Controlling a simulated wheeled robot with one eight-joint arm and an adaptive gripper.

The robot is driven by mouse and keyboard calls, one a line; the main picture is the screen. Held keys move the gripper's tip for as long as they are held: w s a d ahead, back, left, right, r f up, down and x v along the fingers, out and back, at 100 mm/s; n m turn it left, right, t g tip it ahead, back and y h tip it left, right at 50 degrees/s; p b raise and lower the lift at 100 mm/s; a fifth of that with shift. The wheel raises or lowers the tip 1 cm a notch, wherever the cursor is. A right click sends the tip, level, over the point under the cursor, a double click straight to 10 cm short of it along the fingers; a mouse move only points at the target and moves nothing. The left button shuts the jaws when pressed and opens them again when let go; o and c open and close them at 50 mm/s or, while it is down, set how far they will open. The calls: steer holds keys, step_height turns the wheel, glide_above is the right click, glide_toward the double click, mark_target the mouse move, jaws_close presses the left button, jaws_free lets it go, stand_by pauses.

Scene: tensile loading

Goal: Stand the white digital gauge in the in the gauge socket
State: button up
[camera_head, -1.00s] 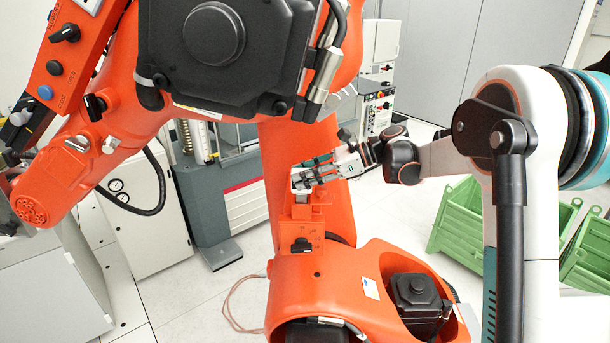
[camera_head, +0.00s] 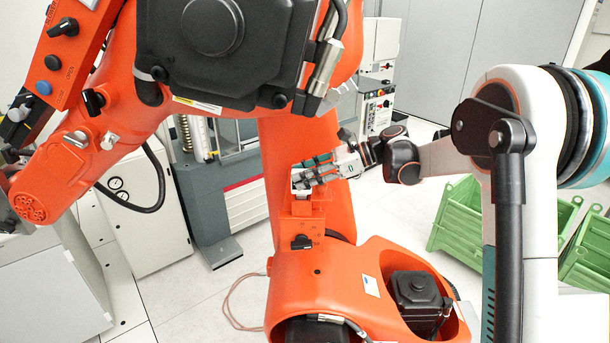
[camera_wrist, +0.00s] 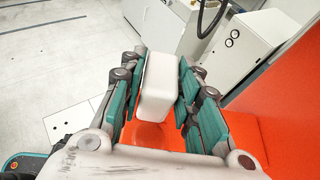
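The white digital gauge (camera_wrist: 160,85) is a rounded white block between my gripper's teal finger pads in the wrist view. My gripper (camera_wrist: 160,80) appears shut on it, with a pad close on each side, though contact is not fully clear. In the head view my gripper (camera_head: 312,173) is at the centre, directly over an orange block (camera_head: 300,208) that seems to be the gauge socket. Only a small white part of the gauge (camera_head: 298,181) shows there. The wrist view shows a round orange feature (camera_wrist: 150,134) below the gauge. Whether the gauge is seated is hidden.
A large orange machine arm with a black cover (camera_head: 212,28) hangs close above and left of my gripper. An orange base with a black motor (camera_head: 418,295) lies below right. Green crates (camera_head: 470,222) stand on the floor at right. A white cabinet (camera_head: 140,215) stands at left.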

steer(key=shift+o, duration=1.4)
steer(key=v, duration=1.2)
